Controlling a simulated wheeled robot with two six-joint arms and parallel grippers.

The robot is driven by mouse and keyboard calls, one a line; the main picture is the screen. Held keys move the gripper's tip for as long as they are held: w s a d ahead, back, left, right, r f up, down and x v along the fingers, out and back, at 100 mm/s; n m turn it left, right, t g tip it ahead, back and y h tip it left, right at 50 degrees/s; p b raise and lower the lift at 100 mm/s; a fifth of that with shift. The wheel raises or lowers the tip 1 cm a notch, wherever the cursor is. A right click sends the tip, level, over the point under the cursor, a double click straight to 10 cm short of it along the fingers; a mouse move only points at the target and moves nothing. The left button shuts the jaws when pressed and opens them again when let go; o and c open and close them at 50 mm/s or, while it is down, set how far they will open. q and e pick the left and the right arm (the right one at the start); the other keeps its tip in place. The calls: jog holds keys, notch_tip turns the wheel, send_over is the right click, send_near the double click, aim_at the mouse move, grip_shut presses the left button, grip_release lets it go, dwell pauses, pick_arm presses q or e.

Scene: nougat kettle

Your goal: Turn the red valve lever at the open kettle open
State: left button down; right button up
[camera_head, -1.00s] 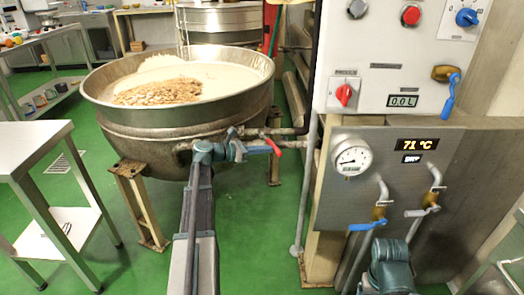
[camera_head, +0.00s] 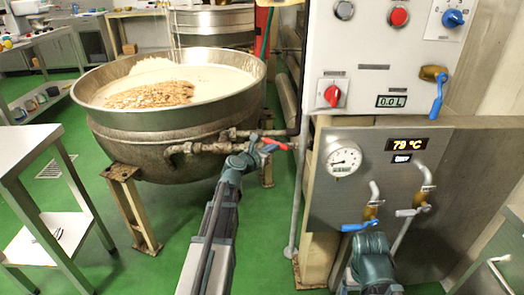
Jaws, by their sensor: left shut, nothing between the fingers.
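The open kettle (camera_head: 165,120) is a wide steel bowl with a pale mass and a heap of nuts in it. Pipes run from its right side. The red valve lever (camera_head: 275,143) is on this pipework, right of the bowl. It slants slightly down to the right. My left gripper (camera_head: 267,150) is shut and empty, just below and beside the lever. I cannot tell whether it touches it. The gripper's wrist hides part of the valve and pipe.
A control cabinet (camera_head: 375,65) with knobs stands right of the pipes. A gauge (camera_head: 344,159), a display reading about 79 °C (camera_head: 406,145) and taps with a blue lever (camera_head: 360,226) are on the panel below. A steel table (camera_head: 25,145) stands left. Green floor is free between.

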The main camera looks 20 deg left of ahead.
pick_arm(q)
jog(key=w+d+n+y, duration=0.1)
jog(key=w+y, duration=0.1)
jog(key=w, duration=0.5)
jog(key=shift+w+n, duration=0.3)
jog(key=shift+w, duration=0.1)
jog(key=shift+w+d, duration=0.1)
dwell(0.5)
